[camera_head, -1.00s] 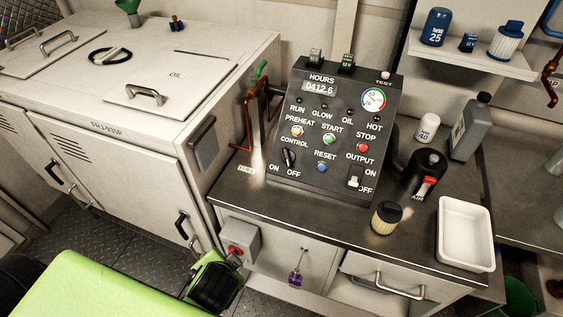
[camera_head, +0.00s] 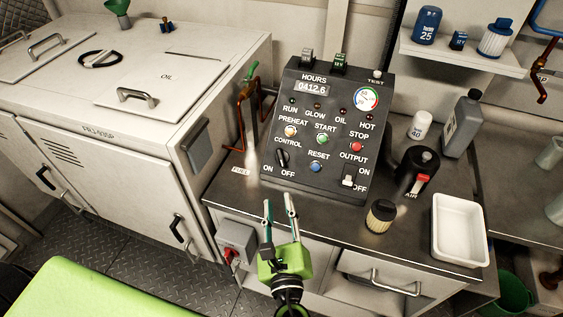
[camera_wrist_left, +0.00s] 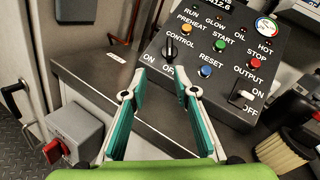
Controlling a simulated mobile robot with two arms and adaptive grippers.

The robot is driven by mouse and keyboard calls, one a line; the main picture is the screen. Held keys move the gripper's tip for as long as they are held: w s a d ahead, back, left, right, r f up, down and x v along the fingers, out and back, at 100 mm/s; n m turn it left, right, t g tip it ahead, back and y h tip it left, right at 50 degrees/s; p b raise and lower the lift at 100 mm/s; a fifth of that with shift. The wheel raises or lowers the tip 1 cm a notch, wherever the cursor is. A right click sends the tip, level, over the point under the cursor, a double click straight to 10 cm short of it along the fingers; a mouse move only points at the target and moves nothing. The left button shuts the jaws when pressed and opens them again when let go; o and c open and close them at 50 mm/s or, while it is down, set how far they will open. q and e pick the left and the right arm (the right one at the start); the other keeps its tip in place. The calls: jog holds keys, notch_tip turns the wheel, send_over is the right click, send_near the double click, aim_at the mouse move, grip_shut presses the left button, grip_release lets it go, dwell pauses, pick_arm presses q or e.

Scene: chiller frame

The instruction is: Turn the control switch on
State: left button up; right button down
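The control switch (camera_head: 282,158) is a black rotary knob on the lower left of the dark control panel (camera_head: 325,125), between its ON and OFF labels. It also shows in the left wrist view (camera_wrist_left: 170,50), with its pointer close to upright; I cannot tell for sure which label it is set to. My left gripper (camera_head: 279,205) is open and empty, in front of the counter edge and below the panel, its fingers pointing toward the panel. In the left wrist view the fingers (camera_wrist_left: 160,82) are apart, short of the knob. My right gripper is not in view.
A copper pipe (camera_head: 242,120) stands left of the panel. A filter (camera_head: 381,216), an AIR valve (camera_head: 420,170) and a white tray (camera_head: 459,230) stand to the right. The counter before the panel is clear.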

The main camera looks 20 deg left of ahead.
aim_at(281, 161)
pick_arm(q)
jog(key=shift+w+d+r+m, duration=0.15)
jog(key=shift+d+r+m, duration=0.1)
jog(key=shift+d+m, duration=0.3)
jog(key=shift+w+d+r+t, duration=0.1)
jog(key=shift+w+d+t, duration=0.1)
jog(key=shift+t, duration=0.1)
jog(key=p+x, duration=0.3)
jog(key=x, duration=0.9)
jog(key=shift+p+x, duration=0.35)
jog(key=shift+x, duration=0.45)
jog(key=shift+s, duration=0.1)
jog(key=shift+c, duration=0.4)
grip_shut()
